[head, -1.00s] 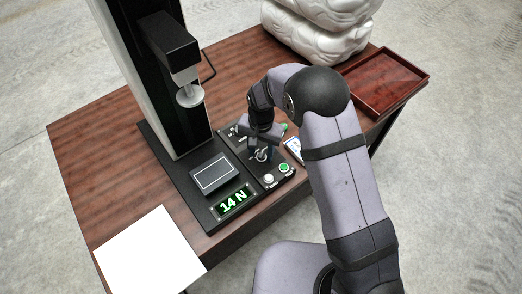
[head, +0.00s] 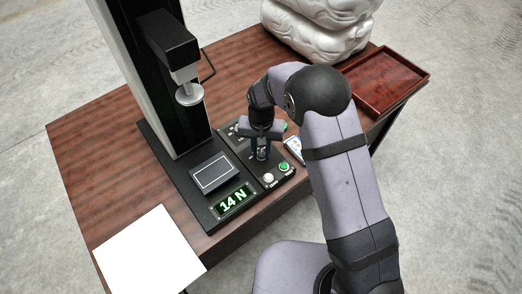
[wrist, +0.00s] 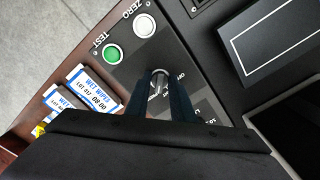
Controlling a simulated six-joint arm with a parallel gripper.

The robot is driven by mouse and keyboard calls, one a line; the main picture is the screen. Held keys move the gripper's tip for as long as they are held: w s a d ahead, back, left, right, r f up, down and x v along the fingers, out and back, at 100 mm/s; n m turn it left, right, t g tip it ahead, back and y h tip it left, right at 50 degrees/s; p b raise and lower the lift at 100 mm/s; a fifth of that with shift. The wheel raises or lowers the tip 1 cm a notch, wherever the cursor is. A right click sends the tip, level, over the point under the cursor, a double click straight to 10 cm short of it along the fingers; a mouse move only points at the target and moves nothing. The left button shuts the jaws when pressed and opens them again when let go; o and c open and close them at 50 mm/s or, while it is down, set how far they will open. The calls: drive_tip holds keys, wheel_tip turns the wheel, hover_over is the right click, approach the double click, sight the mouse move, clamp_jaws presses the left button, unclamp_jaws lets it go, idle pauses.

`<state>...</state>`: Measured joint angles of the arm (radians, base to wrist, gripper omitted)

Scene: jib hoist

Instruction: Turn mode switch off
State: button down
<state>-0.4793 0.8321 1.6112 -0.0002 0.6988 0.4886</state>
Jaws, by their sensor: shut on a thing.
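The mode switch (wrist: 158,82) is a small metal toggle or knob on the black control panel (wrist: 200,95), with partly hidden lettering around it. In the wrist view it sits between my two dark fingers, and the fingers cover its sides. My gripper (head: 262,153) points down onto the panel and is shut on the switch. It also shows in the wrist view (wrist: 167,88). The exact setting of the switch cannot be read.
A green TEST button (wrist: 113,54) and white ZERO button (wrist: 144,25) sit close by. A green display (head: 233,202) reads 14 N. Wet-wipes packets (wrist: 92,88) lie beside the panel. A test column (head: 150,85), red tray (head: 384,82) and white sheet (head: 150,252) stand around.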

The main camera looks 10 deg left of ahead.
drive_tip(key=n, duration=1.1)
drive_tip(key=shift+w+d+b, duration=0.1)
drive_tip(key=shift+w+b, duration=0.05)
drive_tip(key=shift+b, duration=0.25)
drive_tip(key=n, duration=0.5)
drive_tip(key=shift+w, duration=0.1)
drive_tip(key=shift+r+n, duration=0.1)
drive_tip(key=shift+n, duration=2.4)
drive_tip(key=c, duration=1.6)
unclamp_jaws()
drive_tip(key=shift+o, duration=0.2)
